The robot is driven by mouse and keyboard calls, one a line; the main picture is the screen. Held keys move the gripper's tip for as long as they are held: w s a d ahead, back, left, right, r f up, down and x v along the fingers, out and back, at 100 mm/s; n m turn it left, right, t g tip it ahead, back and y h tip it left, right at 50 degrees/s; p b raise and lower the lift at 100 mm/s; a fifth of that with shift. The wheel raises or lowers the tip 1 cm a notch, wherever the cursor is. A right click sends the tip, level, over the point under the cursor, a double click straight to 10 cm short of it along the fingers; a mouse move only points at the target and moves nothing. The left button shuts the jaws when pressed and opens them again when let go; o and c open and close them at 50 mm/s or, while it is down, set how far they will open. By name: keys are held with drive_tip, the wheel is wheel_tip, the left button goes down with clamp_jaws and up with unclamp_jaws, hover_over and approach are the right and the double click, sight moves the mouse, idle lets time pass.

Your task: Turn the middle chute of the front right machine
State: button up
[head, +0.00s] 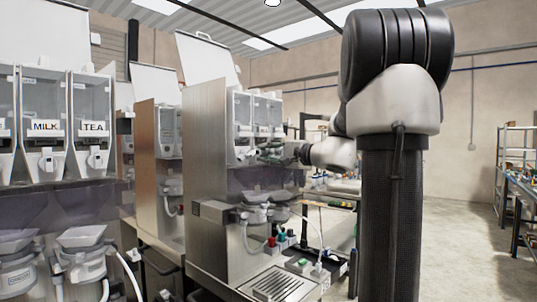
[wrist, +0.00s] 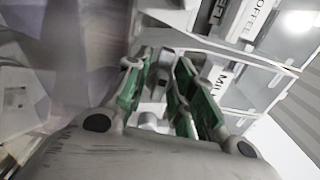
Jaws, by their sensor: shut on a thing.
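The front right machine (head: 207,165) is a steel cabinet with a row of clear canisters (head: 242,110) on its right side. My gripper (head: 268,152) is at the lower front of these canisters; it is small and partly hidden in the head view. In the wrist view my gripper (wrist: 161,78) has its green-padded fingers on both sides of a pale chute (wrist: 158,84), shut on it. A canister label reading MILK (wrist: 214,78) is beside the fingers, and one reading COFFEE (wrist: 262,18) is farther up. The chute's exact angle is unclear.
Another machine with MILK and TEA canisters (head: 90,105) stands at the left. Below my gripper are mixing bowls, hoses and a drip tray (head: 277,284). A shelf (head: 515,150) stands at the far right, with open floor (head: 460,250) before it.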

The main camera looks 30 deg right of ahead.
drive_tip(key=n, duration=0.4)
drive_tip(key=shift+f+n, duration=0.15)
drive_tip(key=shift+n, duration=0.25)
idle(0.4)
